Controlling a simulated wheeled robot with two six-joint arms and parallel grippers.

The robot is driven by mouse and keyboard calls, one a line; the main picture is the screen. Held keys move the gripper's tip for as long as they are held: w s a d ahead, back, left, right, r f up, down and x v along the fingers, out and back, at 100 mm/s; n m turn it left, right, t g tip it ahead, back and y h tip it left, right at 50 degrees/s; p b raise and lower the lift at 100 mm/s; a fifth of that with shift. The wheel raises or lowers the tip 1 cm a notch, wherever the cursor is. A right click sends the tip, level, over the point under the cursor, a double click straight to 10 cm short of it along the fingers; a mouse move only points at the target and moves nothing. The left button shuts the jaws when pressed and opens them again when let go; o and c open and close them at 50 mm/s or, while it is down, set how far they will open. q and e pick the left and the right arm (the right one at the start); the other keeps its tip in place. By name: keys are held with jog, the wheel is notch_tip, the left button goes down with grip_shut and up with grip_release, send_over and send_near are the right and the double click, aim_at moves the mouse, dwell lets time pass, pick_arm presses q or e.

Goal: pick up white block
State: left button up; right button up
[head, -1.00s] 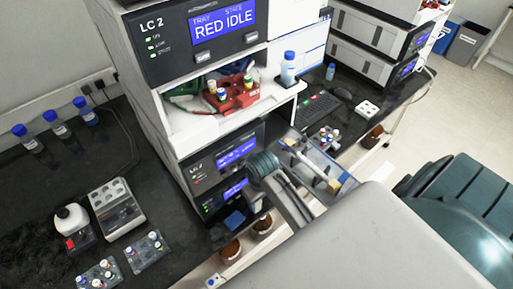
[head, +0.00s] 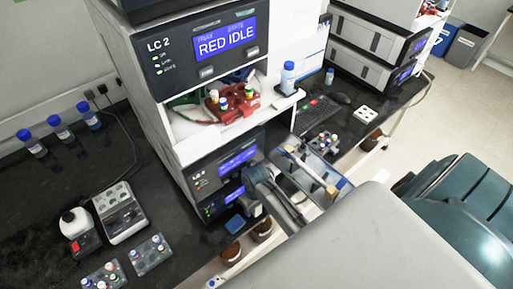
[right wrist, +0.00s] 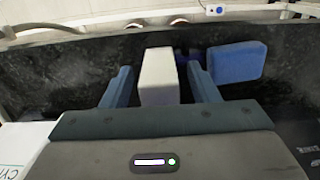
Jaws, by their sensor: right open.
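The white block (right wrist: 159,78) lies between the two blue fingers of my right gripper (right wrist: 160,70) in the right wrist view. A gap shows on each side of it, so the open fingers do not touch it. I cannot tell how far down the fingers reach along it. In the head view my right gripper (head: 249,206) is low in front of the lower LC unit, and I cannot make out the white block there. A blue block (right wrist: 237,62) lies just right of the right finger; it also shows in the head view (head: 234,222). My left gripper is not in view.
The instrument stack (head: 205,90) stands close behind my right gripper. A bench edge with brown bottles (head: 261,230) below is in front. Vial racks (head: 149,254) and a vial block (head: 119,212) stand left. The dark bench (head: 60,190) has free room at left.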

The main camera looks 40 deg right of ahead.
jog(key=shift+c, duration=0.2)
jog(key=c, duration=0.8)
